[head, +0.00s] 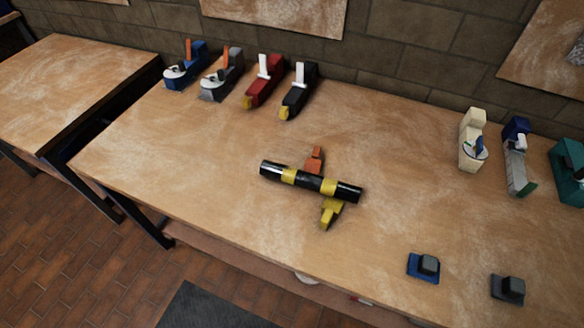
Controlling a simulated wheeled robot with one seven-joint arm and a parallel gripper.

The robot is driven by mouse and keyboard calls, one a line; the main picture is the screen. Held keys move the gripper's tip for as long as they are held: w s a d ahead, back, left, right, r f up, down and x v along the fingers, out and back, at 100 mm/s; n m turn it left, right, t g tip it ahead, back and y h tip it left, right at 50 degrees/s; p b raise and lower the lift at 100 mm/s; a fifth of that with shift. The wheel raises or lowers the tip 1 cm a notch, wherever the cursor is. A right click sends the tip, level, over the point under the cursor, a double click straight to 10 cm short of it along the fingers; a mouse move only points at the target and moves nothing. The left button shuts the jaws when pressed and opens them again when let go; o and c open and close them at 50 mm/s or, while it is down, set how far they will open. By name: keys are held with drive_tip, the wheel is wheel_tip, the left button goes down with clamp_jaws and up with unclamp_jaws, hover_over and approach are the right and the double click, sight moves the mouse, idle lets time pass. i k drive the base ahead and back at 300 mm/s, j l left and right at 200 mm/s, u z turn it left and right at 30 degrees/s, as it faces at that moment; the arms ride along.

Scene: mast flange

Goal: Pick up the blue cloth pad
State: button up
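A blue pad (415,272) lies flat on the wooden table near its front edge, right of the middle. A dark grey block sits on top of it and hides part of it. It looks like the blue cloth pad, though its fabric is too small to make out.
A similar dark grey pad (508,291) with a block lies to its right. A black tube with yellow bands (310,181) lies across orange and yellow supports left of the pad. Several tools stand along the back of the table (210,170). Bare wood surrounds the pad.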

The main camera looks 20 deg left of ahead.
sight(425, 268)
drive_tip(key=u, duration=0.3)
drive_tip(key=l+u, duration=0.55)
drive_tip(key=u, duration=0.2)
drive_tip(key=k+l+u, duration=0.1)
drive_tip(key=l+u, duration=0.3)
drive_tip(key=k+l+u, duration=0.1)
drive_tip(key=l, duration=0.35)
drive_tip(key=k+l+u, duration=0.1)
drive_tip(key=k+l, duration=0.15)
drive_tip(key=l, duration=0.15)
drive_tip(key=k+l+u, duration=0.1)
drive_tip(key=l, duration=0.3)
drive_tip(key=k, duration=0.1)
